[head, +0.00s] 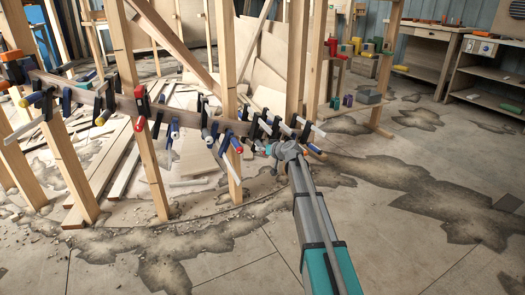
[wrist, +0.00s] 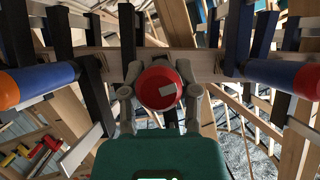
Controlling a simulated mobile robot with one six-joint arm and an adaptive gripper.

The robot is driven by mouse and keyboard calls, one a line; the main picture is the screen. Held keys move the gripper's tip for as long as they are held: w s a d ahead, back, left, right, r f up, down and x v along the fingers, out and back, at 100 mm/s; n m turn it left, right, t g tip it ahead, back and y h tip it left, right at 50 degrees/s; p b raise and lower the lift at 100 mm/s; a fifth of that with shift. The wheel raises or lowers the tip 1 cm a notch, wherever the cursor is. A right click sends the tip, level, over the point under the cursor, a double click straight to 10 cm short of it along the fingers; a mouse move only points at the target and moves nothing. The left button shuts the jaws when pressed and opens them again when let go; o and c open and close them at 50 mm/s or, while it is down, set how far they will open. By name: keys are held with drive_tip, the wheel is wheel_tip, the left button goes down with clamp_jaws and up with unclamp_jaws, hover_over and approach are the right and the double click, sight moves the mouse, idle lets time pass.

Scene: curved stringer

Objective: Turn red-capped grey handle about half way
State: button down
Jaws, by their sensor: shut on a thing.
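My gripper (wrist: 159,95) has a grey finger on each side of the cap and is shut on the handle. The wooden stringer (wrist: 205,64) runs across just behind it. In the head view, my gripper (head: 283,150) is at the right end of the clamp row, and I cannot make out the held handle there.
Wooden posts (head: 228,95) stand along the stringer (head: 110,98). The stained floor (head: 420,200) at the right is clear.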

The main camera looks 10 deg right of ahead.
drive_tip(key=shift+c, duration=1.8)
unclamp_jaws()
drive_tip(key=shift+a+n+t+h, duration=0.1)
drive_tip(key=shift+n+t+h, duration=0.2)
drive_tip(key=shift+n+h, duration=0.6)
drive_tip(key=p+v, duration=0.6)
drive_tip(key=v, duration=0.8)
drive_tip(key=s+a+g+p, duration=0.3)
drive_tip(key=s+g, duration=0.1)
drive_tip(key=s, duration=0.4)
drive_tip(key=s+a+f+m+g+p, duration=0.1)
drive_tip(key=s+a+g+p, duration=0.2)
drive_tip(key=s, duration=0.6)
drive_tip(key=shift+s+a+m+g+h+p, duration=0.2)
drive_tip(key=shift+s+m+g+h+p, duration=0.1)
drive_tip(key=shift+g+p, duration=0.35)
